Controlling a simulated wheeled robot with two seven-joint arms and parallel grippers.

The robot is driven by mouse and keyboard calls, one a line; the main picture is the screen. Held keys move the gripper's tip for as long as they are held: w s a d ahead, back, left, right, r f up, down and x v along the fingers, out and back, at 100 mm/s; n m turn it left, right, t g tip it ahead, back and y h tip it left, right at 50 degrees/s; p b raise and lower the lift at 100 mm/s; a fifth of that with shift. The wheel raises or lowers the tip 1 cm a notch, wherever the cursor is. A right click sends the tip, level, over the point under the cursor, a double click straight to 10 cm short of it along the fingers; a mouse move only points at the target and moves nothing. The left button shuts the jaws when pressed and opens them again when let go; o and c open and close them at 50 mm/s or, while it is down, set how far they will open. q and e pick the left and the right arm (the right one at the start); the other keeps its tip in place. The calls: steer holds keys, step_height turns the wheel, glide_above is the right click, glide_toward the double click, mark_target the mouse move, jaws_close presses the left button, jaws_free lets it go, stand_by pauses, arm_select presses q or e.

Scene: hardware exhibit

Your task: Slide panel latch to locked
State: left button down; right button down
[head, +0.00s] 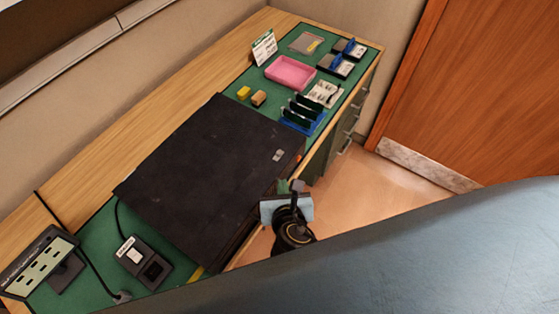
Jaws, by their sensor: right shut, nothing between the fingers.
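A large black panel (205,180) lies on the green-topped counter and covers its middle. A small light grey piece (278,154), which looks like the panel latch, sits near the panel's right edge. Its exact position, locked or not, is too small to tell. My right gripper (291,187) is at the panel's right front edge, below the latch in the picture and apart from it. Its fingers are shut and hold nothing. My left gripper is out of view.
A pink tray (291,73), blue card holder (301,118), yellow block (244,93) and brown block (259,98) stand beyond the panel. A black device (143,262) and a display stand (38,262) are at lower left. Drawers line the counter's right side.

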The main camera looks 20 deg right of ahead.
mark_target(278, 156)
steer(key=x, duration=0.6)
steer(key=shift+b, duration=0.3)
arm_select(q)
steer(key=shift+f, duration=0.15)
arm_select(e)
steer(key=shift+w+d, duration=0.25)
steer(key=shift+w, duration=0.8)
steer(key=shift+w+d, duration=0.3)
steer(key=shift+w, duration=0.75)
